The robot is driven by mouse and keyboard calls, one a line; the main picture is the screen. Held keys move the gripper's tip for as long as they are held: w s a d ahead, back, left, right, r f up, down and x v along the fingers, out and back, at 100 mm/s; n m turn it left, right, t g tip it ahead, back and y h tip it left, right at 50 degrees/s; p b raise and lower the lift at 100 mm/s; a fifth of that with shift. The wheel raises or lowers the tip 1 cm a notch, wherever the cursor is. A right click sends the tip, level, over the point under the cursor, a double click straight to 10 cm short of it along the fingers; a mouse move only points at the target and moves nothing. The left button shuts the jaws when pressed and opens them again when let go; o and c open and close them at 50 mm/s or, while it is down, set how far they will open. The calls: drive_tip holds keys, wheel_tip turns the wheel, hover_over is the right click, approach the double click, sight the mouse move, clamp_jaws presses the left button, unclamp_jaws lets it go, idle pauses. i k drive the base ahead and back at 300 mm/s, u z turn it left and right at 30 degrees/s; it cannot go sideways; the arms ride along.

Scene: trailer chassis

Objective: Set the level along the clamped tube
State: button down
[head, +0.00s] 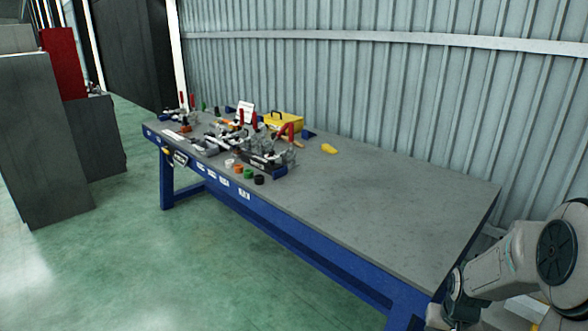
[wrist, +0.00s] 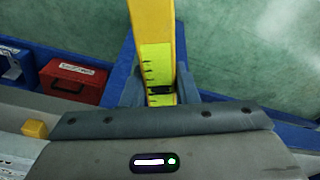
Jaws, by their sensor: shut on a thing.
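The level (wrist: 154,40) is a long yellow bar with a bright green scale face and dark marks. In the wrist view it runs up out of the top of the picture. My gripper (wrist: 158,92) is shut on it, with one blue-grey finger on each side. Green floor shows beyond the level. In the head view only my arm shows at the lower right; the gripper and level are out of that picture. On the workbench (head: 390,208) stands a group of grey clamp-like fixtures (head: 268,158). I cannot make out the clamped tube among them.
Small coloured cups line the front edge. The bench's right half is clear. A labelled red box (wrist: 72,82) sits on blue shelving in the wrist view. A corrugated wall stands behind.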

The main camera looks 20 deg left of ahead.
sight(255, 156)
drive_tip(key=u, duration=2.3)
drive_tip(key=i, duration=4.5)
drive_tip(key=z, duration=2.85)
